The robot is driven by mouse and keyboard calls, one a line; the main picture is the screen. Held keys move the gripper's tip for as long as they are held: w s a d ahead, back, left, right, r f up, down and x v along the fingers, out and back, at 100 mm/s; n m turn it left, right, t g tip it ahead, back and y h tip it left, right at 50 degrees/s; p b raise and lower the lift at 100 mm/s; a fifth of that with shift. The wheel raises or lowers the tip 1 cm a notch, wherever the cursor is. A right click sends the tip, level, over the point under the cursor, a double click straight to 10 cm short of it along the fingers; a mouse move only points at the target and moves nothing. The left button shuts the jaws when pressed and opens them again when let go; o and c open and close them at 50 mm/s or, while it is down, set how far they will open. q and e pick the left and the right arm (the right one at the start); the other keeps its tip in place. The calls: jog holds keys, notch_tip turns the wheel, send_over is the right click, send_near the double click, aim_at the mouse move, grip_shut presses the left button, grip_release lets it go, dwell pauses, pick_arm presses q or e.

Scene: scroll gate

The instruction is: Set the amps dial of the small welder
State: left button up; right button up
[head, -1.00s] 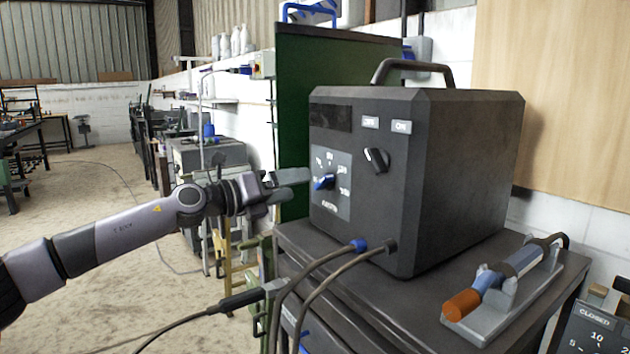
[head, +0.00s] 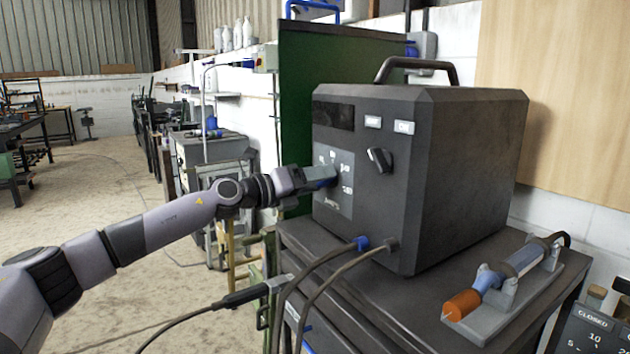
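The small welder (head: 460,170) is a dark grey box with a top handle, standing on a dark cart. Its front has a grey dial plate (head: 333,205) with printed marks. The blue amps dial (head: 326,183) on this plate is mostly hidden behind my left gripper (head: 322,177). The gripper's fingers are at the dial. Whether they are closed on it or just around it is hard to see. A second, black switch knob (head: 378,160) is up and right of the dial. My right gripper is not in view.
Two cables leave the welder's lower front, one with a blue plug (head: 362,243). A torch with an orange end (head: 463,304) lies in a grey holder on the cart (head: 400,310). A green panel (head: 300,100) stands behind the welder. Open floor is at left.

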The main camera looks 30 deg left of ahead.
pick_arm(q)
jog(key=shift+f+n+p, duration=0.2)
jog(key=shift+n+p, duration=4.8)
jog(key=shift+p, duration=0.45)
jog(key=o, duration=1)
jog(key=shift+o, duration=0.2)
jog(key=shift+a, duration=0.1)
